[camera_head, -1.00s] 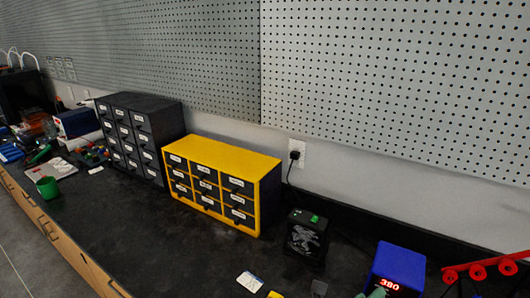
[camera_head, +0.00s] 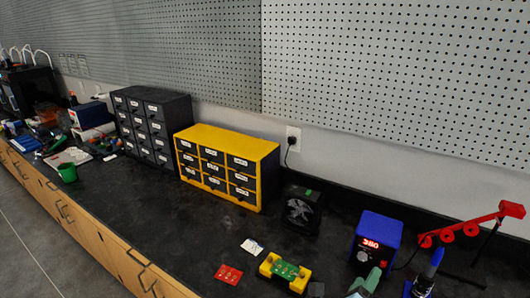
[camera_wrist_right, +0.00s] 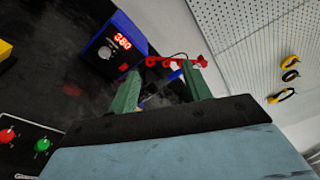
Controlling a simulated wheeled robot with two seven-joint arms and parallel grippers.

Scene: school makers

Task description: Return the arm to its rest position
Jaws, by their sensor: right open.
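My right gripper (camera_head: 358,286) shows only in part at the bottom edge of the head view, with a green finger in front of the blue 380 display box (camera_head: 374,240). In the right wrist view its two green fingers (camera_wrist_right: 162,90) stand apart with nothing held between them. The blue box (camera_wrist_right: 112,45) lies beyond the left finger there, and the red rack (camera_wrist_right: 172,61) shows past the fingertips. Most of the right arm is hidden below the head view. My left gripper is in neither view.
A yellow drawer cabinet (camera_head: 228,135) and a dark drawer cabinet (camera_head: 150,125) stand along the wall. A small black fan unit (camera_head: 300,212), a yellow holder with a green board (camera_head: 285,270) and a red board (camera_head: 228,274) are on the dark bench.

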